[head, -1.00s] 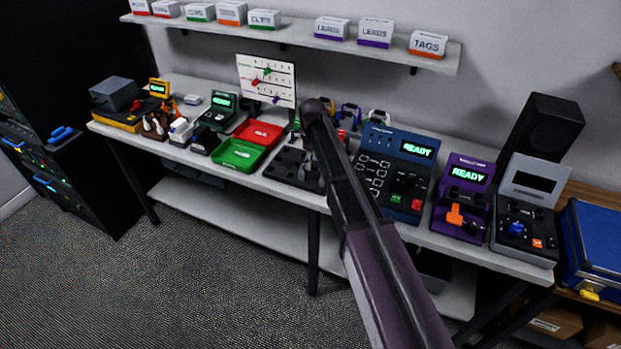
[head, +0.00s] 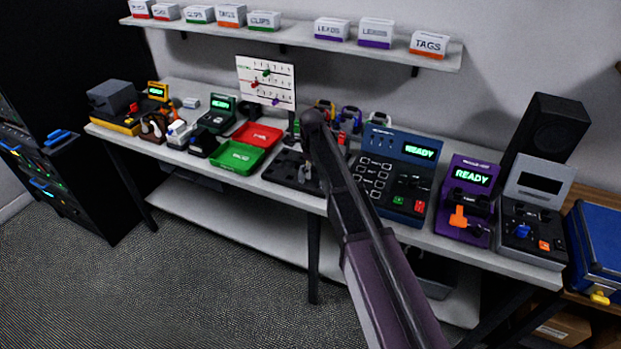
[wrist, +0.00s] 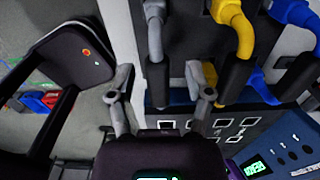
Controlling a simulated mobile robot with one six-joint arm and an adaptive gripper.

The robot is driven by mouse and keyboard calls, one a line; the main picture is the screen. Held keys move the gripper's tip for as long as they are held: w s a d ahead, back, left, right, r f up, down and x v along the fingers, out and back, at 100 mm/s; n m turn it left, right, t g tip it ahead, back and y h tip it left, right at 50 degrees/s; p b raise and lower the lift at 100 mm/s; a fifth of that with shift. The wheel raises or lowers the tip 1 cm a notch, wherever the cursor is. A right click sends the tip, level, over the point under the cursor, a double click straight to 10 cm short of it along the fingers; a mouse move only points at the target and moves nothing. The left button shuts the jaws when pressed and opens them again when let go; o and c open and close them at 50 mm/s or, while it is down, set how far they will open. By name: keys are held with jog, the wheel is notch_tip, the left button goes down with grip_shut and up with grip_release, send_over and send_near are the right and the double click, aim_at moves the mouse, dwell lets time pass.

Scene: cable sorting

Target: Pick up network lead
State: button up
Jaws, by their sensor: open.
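Several leads with black plug ends show in the wrist view: a grey lead (wrist: 154,28), a yellow lead (wrist: 232,20) and a blue lead (wrist: 296,12). No label shows which is the network lead. My gripper (wrist: 158,84) is open, its grey fingers apart on either side of the grey lead's black plug. I cannot tell whether they touch it. In the head view my arm partly hides my gripper (head: 306,168) over the dark tray (head: 283,170) on the bench.
A blue READY console (head: 400,165) stands right of the arm, then a purple one (head: 464,195). Red (head: 257,134) and green (head: 236,158) trays lie to the left. A whiteboard (head: 265,80) stands behind. A shelf (head: 300,42) with boxes hangs above.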

grip_shut()
jog(key=shift+r, duration=0.1)
dwell(0.4)
notch_tip(320, 180, up, 3)
jog(key=p, duration=0.3)
jog(key=shift+r, duration=0.15)
jog(key=shift+s+r+p, duration=0.25)
jog(key=shift+p, duration=0.3)
jog(key=s+d, duration=0.2)
jog(key=s, duration=0.5)
jog(key=s+d+r+p, duration=0.1)
jog(key=s+d, duration=0.1)
jog(key=s, duration=0.6)
jog(key=shift+d, duration=0.3)
jog(key=shift+w+r, duration=0.1)
jog(key=shift+r, duration=0.05)
